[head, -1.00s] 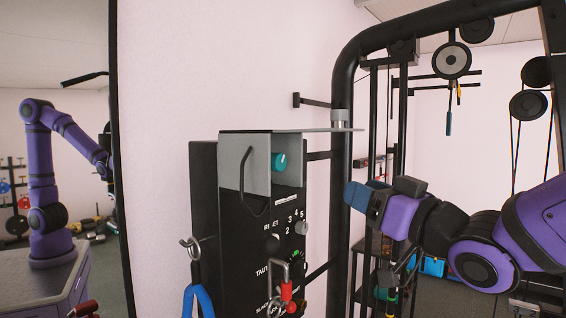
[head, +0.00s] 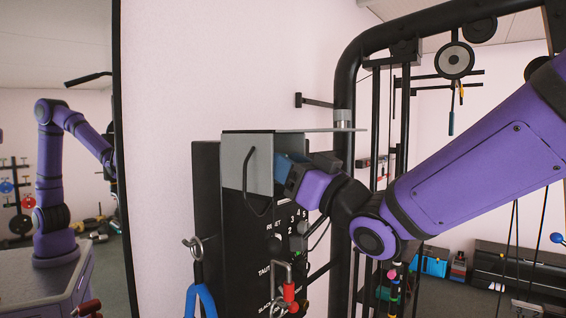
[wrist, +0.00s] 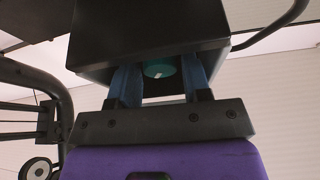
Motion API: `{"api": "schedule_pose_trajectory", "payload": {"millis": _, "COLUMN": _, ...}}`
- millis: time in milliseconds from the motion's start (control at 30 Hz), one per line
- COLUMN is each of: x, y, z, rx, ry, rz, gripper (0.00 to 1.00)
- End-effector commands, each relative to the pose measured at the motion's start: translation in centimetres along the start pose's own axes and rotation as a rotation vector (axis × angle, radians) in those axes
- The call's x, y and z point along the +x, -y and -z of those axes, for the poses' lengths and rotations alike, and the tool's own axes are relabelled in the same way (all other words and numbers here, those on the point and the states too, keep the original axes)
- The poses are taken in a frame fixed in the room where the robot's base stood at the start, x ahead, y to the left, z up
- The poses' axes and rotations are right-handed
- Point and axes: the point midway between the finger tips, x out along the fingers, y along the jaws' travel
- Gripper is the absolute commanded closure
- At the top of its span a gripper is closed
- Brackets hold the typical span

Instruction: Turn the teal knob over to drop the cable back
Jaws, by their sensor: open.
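The teal knob (wrist: 159,68) shows in the wrist view, set back under the grey hood of the black control box, between my two blue fingers. In the head view my gripper (head: 281,172) hides it. My gripper (wrist: 157,84) is open, its fingers on either side of the knob; I cannot tell whether they touch it. The black control box (head: 240,222) stands by the pale wall, with its grey hood (head: 236,150) above my gripper. No cable can be clearly picked out as the one the knob moves.
A red-handled lever (head: 288,291) and a blue-handled clip (head: 200,296) are below. A black rack post (head: 344,110) stands close behind my wrist. A mirror (head: 60,180) is at left.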

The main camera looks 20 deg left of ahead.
Motion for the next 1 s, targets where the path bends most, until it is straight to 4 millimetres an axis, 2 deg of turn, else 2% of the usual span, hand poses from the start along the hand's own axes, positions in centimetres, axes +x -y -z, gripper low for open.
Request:
{"api": "schedule_pose_trajectory", "payload": {"millis": 200, "x": 1.31, "y": 0.02, "z": -0.03, "rx": 0.000, "ry": 0.000, "rz": 0.000, "gripper": 0.56}}
{"api": "schedule_pose_trajectory", "payload": {"millis": 467, "x": 1.39, "y": 0.01, "z": 0.00, "rx": 0.000, "ry": 0.000, "rz": 0.000, "gripper": 0.56}}
{"api": "schedule_pose_trajectory", "payload": {"millis": 600, "x": 1.38, "y": 0.00, "z": 0.00, "rx": -0.001, "ry": 0.000, "rz": 0.000, "gripper": 0.86}}
{"api": "schedule_pose_trajectory", "payload": {"millis": 633, "x": 1.38, "y": 0.00, "z": 0.00, "rx": -0.001, "ry": 0.000, "rz": 0.000, "gripper": 0.90}}
{"api": "schedule_pose_trajectory", "payload": {"millis": 800, "x": 1.36, "y": -0.03, "z": 0.02, "rx": 0.022, "ry": 0.001, "rz": -0.010, "gripper": 0.90}}
{"api": "schedule_pose_trajectory", "payload": {"millis": 1000, "x": 1.33, "y": -0.09, "z": 0.07, "rx": 0.166, "ry": 0.000, "rz": -0.071, "gripper": 0.90}}
